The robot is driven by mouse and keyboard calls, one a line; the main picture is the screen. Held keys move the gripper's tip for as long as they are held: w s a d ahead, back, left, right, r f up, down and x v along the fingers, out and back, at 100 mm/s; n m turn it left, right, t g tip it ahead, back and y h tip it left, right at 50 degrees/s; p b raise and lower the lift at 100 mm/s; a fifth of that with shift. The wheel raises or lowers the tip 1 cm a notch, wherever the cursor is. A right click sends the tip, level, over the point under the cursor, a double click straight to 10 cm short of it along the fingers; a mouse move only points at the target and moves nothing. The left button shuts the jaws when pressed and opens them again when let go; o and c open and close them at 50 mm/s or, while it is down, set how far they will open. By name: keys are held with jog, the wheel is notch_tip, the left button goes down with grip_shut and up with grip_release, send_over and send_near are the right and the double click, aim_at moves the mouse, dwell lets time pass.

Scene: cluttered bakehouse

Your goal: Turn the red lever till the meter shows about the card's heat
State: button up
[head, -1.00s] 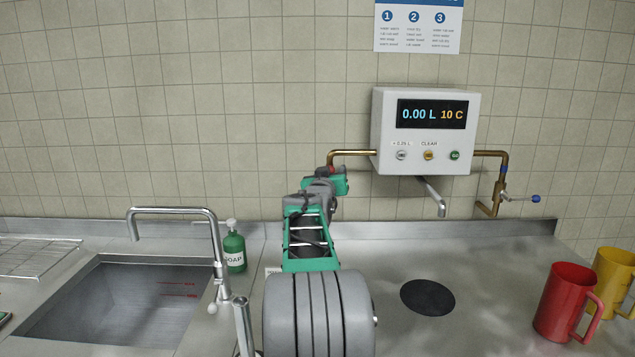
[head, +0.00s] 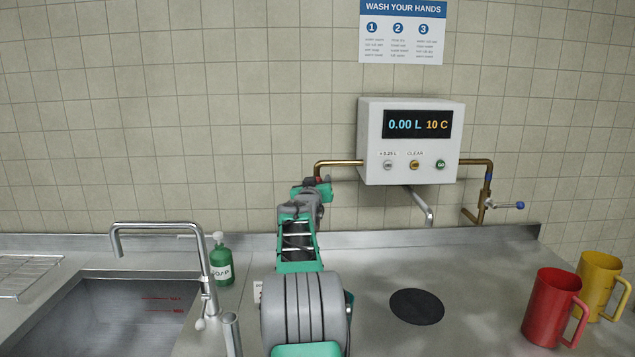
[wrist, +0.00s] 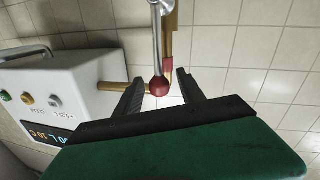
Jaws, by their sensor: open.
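The red lever's ball knob (wrist: 159,86) hangs on a metal rod between my gripper's two fingers (wrist: 160,77) in the wrist view. The fingers are open, with a gap visible on each side of the knob. In the head view my gripper (head: 312,190) is under the left brass pipe, and only a speck of red shows there; my arm hides most of the lever. The meter's display (head: 417,124) on the white box reads 0.00 L and 10 C. A small white patch (head: 258,292), perhaps a card, is mostly hidden behind my arm, and no heat figure is readable.
A blue lever (head: 508,205) is on the right pipe. The box's spout (head: 421,206) hangs above the counter, behind a black disc (head: 417,307). Red (head: 552,308) and yellow (head: 597,284) mugs stand right. The sink tap (head: 205,260) and green soap bottle (head: 221,262) are left of my arm.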

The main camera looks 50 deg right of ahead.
jog(key=shift+c, duration=0.6)
grip_shut()
dwell(0.7)
